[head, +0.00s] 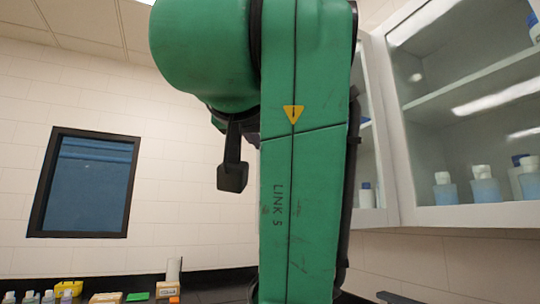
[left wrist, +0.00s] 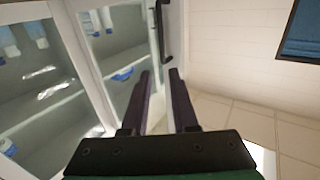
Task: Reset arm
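My left gripper (left wrist: 159,74) shows in the left wrist view with its two dark fingers apart and nothing between them. It is in the air, with cabinet glass and wall behind it. In the head view a large green arm of mine, marked LINK 5, fills the middle and hides much of the scene. A dark part hangs beside it; I cannot tell whether it is a finger. My right gripper cannot be made out in either view.
A white glass-fronted cabinet (head: 392,135) with bottles (head: 485,186) is at the right. A dark-framed window (head: 85,183) is on the left wall. Small bottles, a yellow item (head: 68,288) and boxes (head: 167,289) stand on the dark counter (head: 222,287) at the bottom.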

